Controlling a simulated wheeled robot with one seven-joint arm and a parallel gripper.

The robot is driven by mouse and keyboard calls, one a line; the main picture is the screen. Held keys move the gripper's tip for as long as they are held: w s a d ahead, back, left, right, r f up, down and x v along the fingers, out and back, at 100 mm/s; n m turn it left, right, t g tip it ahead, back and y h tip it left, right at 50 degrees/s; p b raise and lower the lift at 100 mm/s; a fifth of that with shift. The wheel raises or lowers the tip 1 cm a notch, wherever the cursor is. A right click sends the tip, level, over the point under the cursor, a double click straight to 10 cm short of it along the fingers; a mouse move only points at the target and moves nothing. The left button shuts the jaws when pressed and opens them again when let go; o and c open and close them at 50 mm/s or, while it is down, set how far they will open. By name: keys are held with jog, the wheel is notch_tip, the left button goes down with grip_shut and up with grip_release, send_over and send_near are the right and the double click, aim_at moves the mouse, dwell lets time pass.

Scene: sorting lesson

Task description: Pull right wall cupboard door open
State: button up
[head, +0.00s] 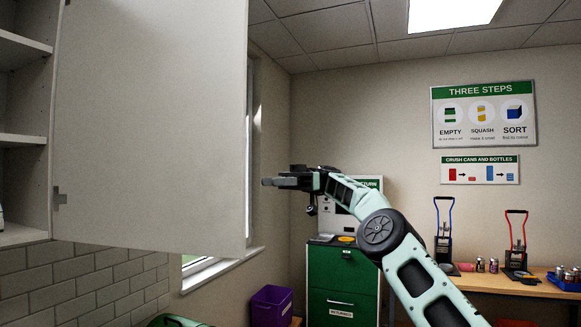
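The wall cupboard door (150,120) is a large plain pale panel in the upper left of the head view. It stands swung out from the cupboard (35,135), with a hinge at its left edge, and open shelves show to the left of it. No handle shows on the side facing me. My gripper (268,182) is in mid-air to the right of the door's free edge, pointing left. A gap shows between the fingertips and the door in the picture. The fingers are seen from the side, so their opening does not show. Nothing is visible in them.
A window (203,270) lies behind the door. A green cabinet (340,278) stands beyond my arm, with a purple bin (271,306) beside it. A wooden bench (500,284) at right holds can crushers, cans and a blue tray (565,282). Tiled wall (80,285) runs below the cupboard.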

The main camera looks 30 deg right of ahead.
jog(key=shift+p+v, duration=2.45)
jog(key=shift+p, duration=1.75)
jog(key=shift+d, duration=0.1)
